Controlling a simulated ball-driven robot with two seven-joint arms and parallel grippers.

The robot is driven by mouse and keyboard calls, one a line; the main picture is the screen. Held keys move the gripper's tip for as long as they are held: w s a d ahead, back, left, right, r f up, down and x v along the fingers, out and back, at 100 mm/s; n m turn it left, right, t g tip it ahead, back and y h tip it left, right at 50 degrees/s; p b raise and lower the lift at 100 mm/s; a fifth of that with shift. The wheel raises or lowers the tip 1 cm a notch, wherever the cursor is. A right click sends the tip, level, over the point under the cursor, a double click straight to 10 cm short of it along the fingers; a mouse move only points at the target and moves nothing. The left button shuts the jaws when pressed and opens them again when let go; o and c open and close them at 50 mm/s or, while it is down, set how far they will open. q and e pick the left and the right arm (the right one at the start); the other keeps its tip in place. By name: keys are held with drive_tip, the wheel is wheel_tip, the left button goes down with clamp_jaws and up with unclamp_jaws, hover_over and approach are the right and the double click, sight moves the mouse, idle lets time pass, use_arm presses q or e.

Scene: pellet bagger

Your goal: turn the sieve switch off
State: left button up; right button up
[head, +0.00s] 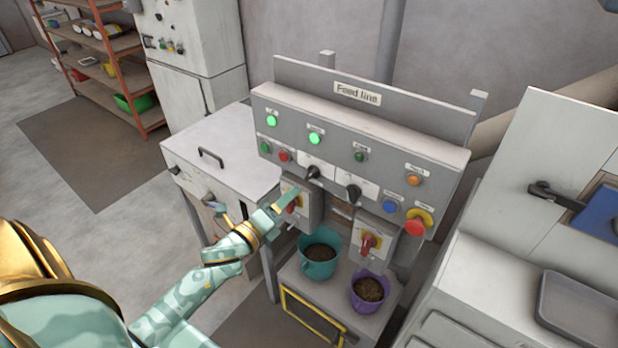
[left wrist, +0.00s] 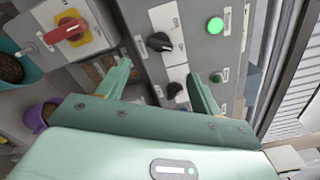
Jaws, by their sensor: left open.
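The grey Feed line panel (head: 440,145) carries the switches, but their small labels are too blurred to read, so I cannot tell which is the sieve switch. It has a left black knob (head: 313,172) and a right black knob (head: 353,192). Below hang two boxes with red handles on yellow plates, a left handle (head: 294,203) and a right handle (head: 368,243). The left wrist view shows the left red handle (left wrist: 65,32) and the black knobs (left wrist: 158,42). My left gripper (head: 257,200) is open and empty in front of the panel's left side, its fingers spread.
Two green lamps (head: 315,138) glow on the panel. A red mushroom button (head: 416,226) sits at its right. A teal bucket (head: 319,268) and a purple bucket (head: 369,305) of pellets stand below. A white cabinet (head: 228,140) with a handle stands left.

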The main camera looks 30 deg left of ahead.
sight(309, 178)
use_arm(q)
drive_tip(key=w, duration=0.9)
drive_tip(key=shift+w+d, duration=0.3)
drive_tip(key=shift+d, duration=0.05)
drive_tip(key=shift+c, duration=0.3)
drive_tip(key=shift+p, duration=0.3)
drive_tip(key=c, duration=0.9)
